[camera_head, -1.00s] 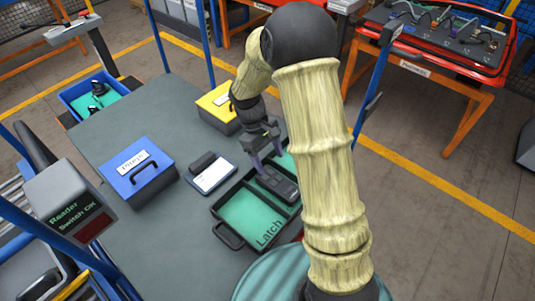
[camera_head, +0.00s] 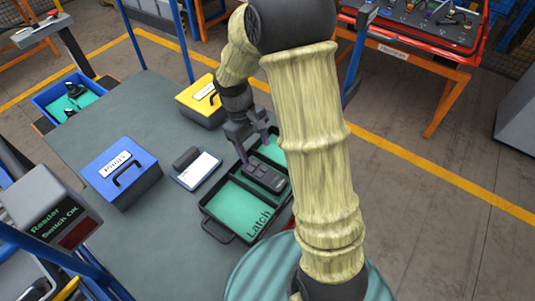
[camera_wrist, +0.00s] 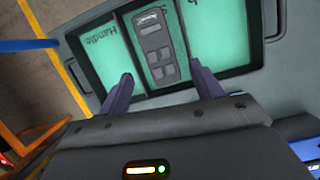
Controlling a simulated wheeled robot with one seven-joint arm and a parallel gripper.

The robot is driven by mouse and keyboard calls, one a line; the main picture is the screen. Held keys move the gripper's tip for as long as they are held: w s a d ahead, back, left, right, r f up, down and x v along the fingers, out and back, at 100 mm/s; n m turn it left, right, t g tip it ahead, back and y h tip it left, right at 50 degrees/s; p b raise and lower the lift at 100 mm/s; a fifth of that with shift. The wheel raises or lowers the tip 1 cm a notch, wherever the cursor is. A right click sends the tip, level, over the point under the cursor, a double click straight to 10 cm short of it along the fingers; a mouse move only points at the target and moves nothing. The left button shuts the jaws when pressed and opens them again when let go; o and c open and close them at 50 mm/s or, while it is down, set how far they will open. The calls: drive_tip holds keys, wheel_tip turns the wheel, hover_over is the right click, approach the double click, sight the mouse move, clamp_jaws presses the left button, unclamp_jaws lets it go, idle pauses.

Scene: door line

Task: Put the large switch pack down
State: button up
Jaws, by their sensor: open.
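The large switch pack (camera_head: 264,174) is a dark grey oblong block with buttons. It lies in the middle compartment of a black tray with green lining (camera_head: 211,208), whose near compartment is marked "Latch". In the wrist view the pack (camera_wrist: 154,48) sits between the "Handle" compartment and another green one. My gripper (camera_head: 255,145) is above the tray at the far end of the pack. In the wrist view its two fingers (camera_wrist: 160,88) are spread wide, one on each side of the pack's near end, with nothing held between them.
A blue lidded box (camera_head: 121,171) and a yellow lidded box (camera_head: 202,100) stand on the grey table. A small device with a white card (camera_head: 196,167) lies left of the tray. A grey reader (camera_head: 48,212) reads "Switch OK". A blue bin (camera_head: 72,96) stands at the far left.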

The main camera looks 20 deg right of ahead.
drive_tip(key=s+d+r+m+t+y, duration=0.1)
drive_tip(key=s+d+r+m+t, duration=0.1)
drive_tip(key=s+r+m+t, duration=0.3)
drive_tip(key=s+m, duration=0.1)
drive_tip(key=s, duration=0.3)
drive_tip(key=shift+s+d+y, duration=0.15)
drive_tip(key=shift+s+y, duration=0.15)
drive_tip(key=shift+y, duration=0.1)
